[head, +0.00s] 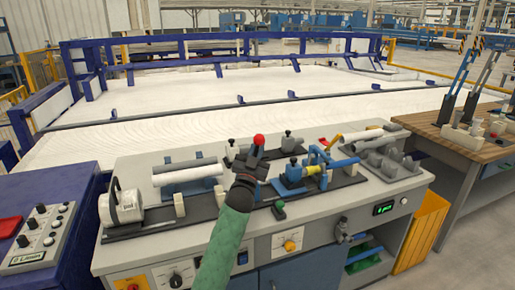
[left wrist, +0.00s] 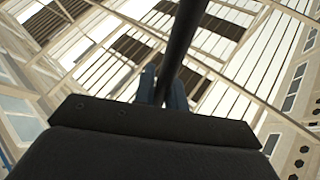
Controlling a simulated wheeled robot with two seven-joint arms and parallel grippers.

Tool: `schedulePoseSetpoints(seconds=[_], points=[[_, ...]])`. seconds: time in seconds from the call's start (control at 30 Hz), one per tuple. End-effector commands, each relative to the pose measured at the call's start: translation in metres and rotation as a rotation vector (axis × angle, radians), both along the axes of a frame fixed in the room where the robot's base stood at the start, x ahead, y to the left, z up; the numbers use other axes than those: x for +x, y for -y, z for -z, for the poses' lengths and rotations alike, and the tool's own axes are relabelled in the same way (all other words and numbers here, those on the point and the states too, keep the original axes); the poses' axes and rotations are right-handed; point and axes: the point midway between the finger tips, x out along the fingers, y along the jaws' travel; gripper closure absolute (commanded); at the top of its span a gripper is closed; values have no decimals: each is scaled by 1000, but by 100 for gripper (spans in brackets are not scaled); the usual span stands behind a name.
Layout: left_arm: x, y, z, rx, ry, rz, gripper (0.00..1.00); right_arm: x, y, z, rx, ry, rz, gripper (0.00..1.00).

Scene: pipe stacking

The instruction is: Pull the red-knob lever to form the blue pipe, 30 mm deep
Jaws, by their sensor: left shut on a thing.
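The lever's red knob (head: 259,140) stands up at the middle of the bench, just above my left gripper (head: 250,165). My green-sleeved left arm reaches up from the bottom of the head view. In the left wrist view a dark lever rod (left wrist: 185,40) runs down between the blue fingertips (left wrist: 163,88), and the gripper is shut on it. Blue parts of a fixture (head: 294,172) lie just right of the gripper, with a blue bar (head: 344,163) extending right. Which part is the blue pipe, and its depth, I cannot tell. My right gripper is not in view.
Grey and white pipes (head: 188,174) lie on holders at the left of the bench. A round gauge-like device (head: 122,206) stands at the left end. Grey fittings (head: 388,163) sit at the right. A control box (head: 37,238) is at far left; a wooden table (head: 450,133) stands right.

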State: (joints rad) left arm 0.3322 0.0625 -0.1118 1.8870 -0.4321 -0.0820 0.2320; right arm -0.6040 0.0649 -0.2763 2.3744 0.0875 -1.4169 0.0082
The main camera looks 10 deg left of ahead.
Motion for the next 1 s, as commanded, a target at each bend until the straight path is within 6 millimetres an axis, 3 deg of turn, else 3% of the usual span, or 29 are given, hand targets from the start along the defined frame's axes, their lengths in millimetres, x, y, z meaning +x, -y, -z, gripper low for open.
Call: schedulePoseSetpoints(seconds=[0.03,0.07,0.17,0.57,1.0], points=[[0,2,5,1,-5,3,100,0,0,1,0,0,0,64],[0,2,5,1,-5,3,84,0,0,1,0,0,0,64],[0,2,4,1,-5,2,66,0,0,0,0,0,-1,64],[-6,0,7,0,-2,2,66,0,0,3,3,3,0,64],[-56,-5,40,0,-3,1,66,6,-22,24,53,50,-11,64]])
